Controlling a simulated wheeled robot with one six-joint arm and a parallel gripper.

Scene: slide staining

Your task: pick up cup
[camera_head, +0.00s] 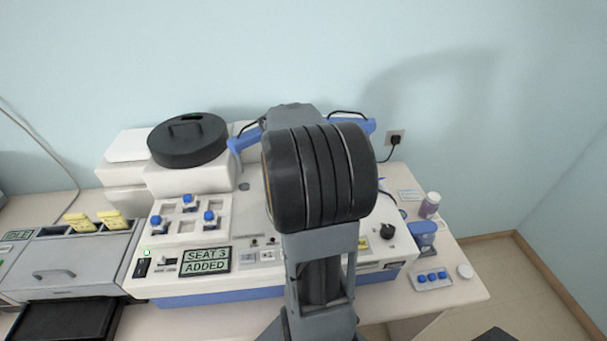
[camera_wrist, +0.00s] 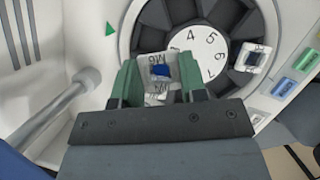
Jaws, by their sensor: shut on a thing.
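In the wrist view my gripper (camera_wrist: 159,78) has its two green fingers closed on the sides of a small pale, see-through cup (camera_wrist: 157,60) with a blue part in its middle. The cup is over or in the dark carousel (camera_wrist: 225,14) beside the white numbered dial (camera_wrist: 202,52); I cannot tell whether it touches the carousel. A similar cup with a dark top (camera_wrist: 252,57) sits at the right of the carousel. In the head view my arm hides the gripper and the held cup.
The white machine (camera_head: 215,275) shows "SEAT 3 ADDED" on its display (camera_head: 205,261). Several blue-topped pieces stand in its left block (camera_head: 222,232). A black round lid (camera_head: 188,140) sits behind. A bottle (camera_head: 430,205) and a small tray (camera_head: 418,287) lie right. A pale bar (camera_wrist: 62,110) runs close left in the wrist view.

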